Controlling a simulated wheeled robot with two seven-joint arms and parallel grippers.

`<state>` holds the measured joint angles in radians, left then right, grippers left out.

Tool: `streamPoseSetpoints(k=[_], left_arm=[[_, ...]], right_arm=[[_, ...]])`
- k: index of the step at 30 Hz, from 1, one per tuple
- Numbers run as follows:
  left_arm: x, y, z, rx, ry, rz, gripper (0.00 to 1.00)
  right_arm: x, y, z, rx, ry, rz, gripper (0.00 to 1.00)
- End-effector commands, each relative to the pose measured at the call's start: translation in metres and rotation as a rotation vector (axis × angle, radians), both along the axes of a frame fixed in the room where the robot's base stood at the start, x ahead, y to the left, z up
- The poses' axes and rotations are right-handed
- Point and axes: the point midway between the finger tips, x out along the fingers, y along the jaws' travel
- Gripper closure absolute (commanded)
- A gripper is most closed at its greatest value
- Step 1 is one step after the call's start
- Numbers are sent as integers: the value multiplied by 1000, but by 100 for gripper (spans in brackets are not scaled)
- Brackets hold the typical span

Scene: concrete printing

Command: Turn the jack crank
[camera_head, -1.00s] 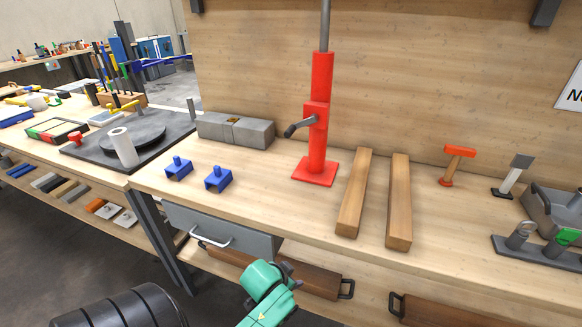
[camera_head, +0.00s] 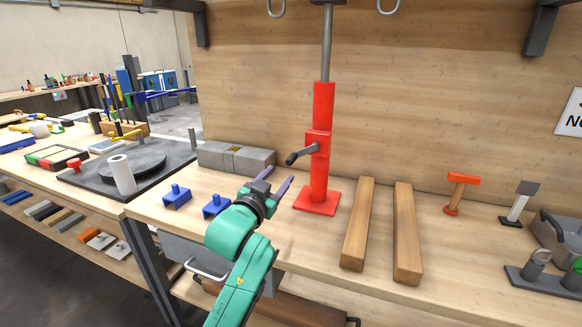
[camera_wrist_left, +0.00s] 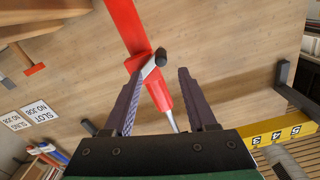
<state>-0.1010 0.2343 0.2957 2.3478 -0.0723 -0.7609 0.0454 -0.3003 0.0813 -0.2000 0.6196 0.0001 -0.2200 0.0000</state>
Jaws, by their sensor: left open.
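The red jack (camera_head: 320,165) stands upright on the workbench on its square base, with a grey rod rising from its top. Its crank (camera_head: 302,154) sticks out to the left from the jack's middle and ends in a dark knob. My left gripper (camera_head: 276,180) is open and empty, below and left of the crank, apart from it. In the left wrist view the open fingers of my left gripper (camera_wrist_left: 156,92) point toward the red jack (camera_wrist_left: 130,28). The crank (camera_wrist_left: 152,66) with its dark knob shows between the fingertips, nearer the left finger. My right gripper is not in view.
Grey blocks (camera_head: 236,158) lie behind my gripper, and blue clamps (camera_head: 177,196) lie to its left. Two wooden beams (camera_head: 357,225) lie right of the jack. A hammer (camera_head: 461,192) stands further right. The air left of the crank is free.

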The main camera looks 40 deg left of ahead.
Motion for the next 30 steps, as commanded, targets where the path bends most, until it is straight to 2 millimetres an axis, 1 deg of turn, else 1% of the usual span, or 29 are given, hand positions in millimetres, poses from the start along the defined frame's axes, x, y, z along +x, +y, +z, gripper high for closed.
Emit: streamPoseSetpoints(k=[1,6,9,13,20,21,23,24,25,26,30], left_arm=[[13,5,8,2,-2,1,43],[56,20,7,0,0,2,43],[75,26,6,1,-1,2,43],[88,31,4,2,0,1,43],[90,31,3,2,1,0,43],[90,31,3,2,1,0,47],[90,31,3,2,1,0,70],[90,31,3,2,1,0,85],[90,31,3,2,1,0,96],[90,31,3,2,1,0,100],[90,31,3,2,2,0,100]], right_arm=[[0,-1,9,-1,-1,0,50],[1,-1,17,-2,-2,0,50],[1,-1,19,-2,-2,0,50],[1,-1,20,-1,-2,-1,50],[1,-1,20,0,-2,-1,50],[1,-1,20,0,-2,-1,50],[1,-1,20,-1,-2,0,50],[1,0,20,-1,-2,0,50],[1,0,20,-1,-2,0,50],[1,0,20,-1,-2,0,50],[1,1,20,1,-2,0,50]])
